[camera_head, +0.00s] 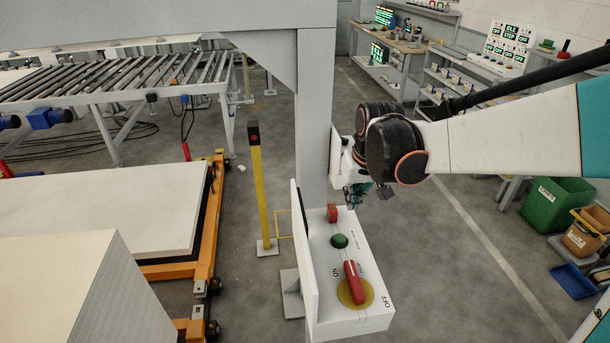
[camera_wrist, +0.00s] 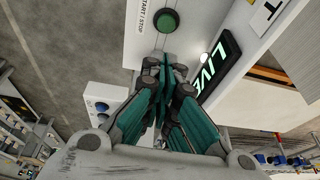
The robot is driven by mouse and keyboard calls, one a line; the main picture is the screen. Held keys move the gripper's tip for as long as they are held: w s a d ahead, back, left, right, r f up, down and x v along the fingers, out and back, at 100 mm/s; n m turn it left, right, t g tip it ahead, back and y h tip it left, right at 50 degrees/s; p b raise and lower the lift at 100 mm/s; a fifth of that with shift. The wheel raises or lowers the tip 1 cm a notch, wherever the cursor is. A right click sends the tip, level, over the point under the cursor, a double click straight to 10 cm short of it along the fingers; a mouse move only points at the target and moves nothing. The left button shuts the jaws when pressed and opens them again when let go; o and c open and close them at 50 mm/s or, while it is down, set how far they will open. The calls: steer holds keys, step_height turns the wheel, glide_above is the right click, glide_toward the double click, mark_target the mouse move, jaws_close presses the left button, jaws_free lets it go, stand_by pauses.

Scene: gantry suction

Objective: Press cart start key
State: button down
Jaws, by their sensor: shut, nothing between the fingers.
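A white control box (camera_head: 322,262) is fixed at the grey post. On its top are a round green button (camera_head: 339,241), a red block (camera_head: 333,213) and a red handle (camera_head: 353,283) on a yellow disc marked ON and OFF. In the wrist view a round green button (camera_wrist: 166,21) stands beside the lettering START / STOP. My gripper (camera_head: 357,198) is over the far end of the box. In the wrist view its closed fingertips (camera_wrist: 165,62) point toward the green button, with a gap in the picture. Depth to the panel is hard to tell.
A lit LIVE sign (camera_wrist: 216,66) and a glowing white lamp (camera_wrist: 204,58) lie right of my fingers. A white box with a blue knob (camera_wrist: 101,107) is at left. The grey post (camera_head: 313,110), yellow post (camera_head: 261,195) and orange cart (camera_head: 205,250) stand nearby.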

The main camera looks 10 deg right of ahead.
stand_by(0.3)
steer(key=b, duration=0.3)
glide_above(341, 236)
step_height(341, 236, down, 12)
steer(key=shift+f, duration=0.8)
